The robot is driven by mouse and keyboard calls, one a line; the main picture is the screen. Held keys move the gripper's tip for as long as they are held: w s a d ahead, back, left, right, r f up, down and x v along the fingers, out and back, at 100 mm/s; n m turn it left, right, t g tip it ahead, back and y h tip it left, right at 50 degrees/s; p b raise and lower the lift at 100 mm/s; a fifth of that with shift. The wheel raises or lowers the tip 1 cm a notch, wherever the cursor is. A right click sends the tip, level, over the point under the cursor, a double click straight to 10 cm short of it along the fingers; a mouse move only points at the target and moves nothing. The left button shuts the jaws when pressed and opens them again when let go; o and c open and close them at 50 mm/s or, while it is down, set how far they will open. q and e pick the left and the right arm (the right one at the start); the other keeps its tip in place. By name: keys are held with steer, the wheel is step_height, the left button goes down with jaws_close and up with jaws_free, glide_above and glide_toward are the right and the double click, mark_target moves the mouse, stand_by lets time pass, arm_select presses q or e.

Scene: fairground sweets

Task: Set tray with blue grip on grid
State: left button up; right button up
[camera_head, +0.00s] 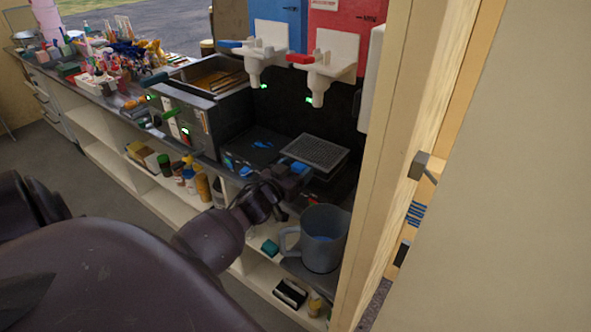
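A grey perforated rectangular panel (318,152) lies under the red dispenser on the counter, with a small blue grip (299,167) at its near edge. From this view I cannot tell whether the panel is the tray, the grid, or one on the other. My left gripper (290,179) reaches in from the lower left, with its fingertips right at the blue grip. Its finger gap is too small and dark to read. A dark flat surface with blue marks (252,148) lies left of the panel. My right gripper is out of view.
Blue (281,22) and red (345,35) dispensers with white spouts hang above. A wooden post (385,170) blocks the right side. Clutter fills the counter at left.

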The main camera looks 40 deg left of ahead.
arm_select(q)
steer(key=shift+o, duration=0.2)
steer(key=s+d, duration=0.1)
steer(key=s, duration=1)
